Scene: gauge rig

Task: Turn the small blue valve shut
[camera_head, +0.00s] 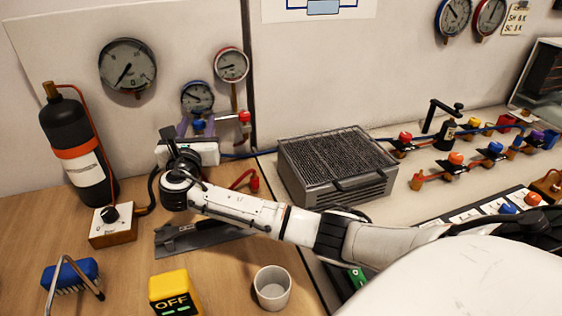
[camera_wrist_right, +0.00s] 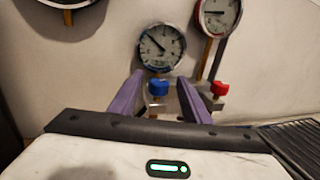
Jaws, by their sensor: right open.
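The small blue valve (camera_head: 198,125) sits on the wall below a blue-rimmed gauge (camera_head: 197,97). In the right wrist view the blue valve (camera_wrist_right: 158,88) shows between the two purple fingers. My right gripper (camera_head: 197,126) reaches toward the wall from the front. Its fingers are open, one on each side of the blue valve; the wrist view (camera_wrist_right: 161,80) shows a gap on both sides of the handle. I cannot tell whether the fingertips are level with it in depth. My left gripper is not in view.
A red valve (camera_head: 244,117) stands close right of the blue one, below a red-rimmed gauge (camera_head: 231,65). A black cylinder (camera_head: 75,150) stands left. A grey ribbed box (camera_head: 335,165) is to the right. A white cup (camera_head: 272,288) and yellow OFF block (camera_head: 174,293) stand in front.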

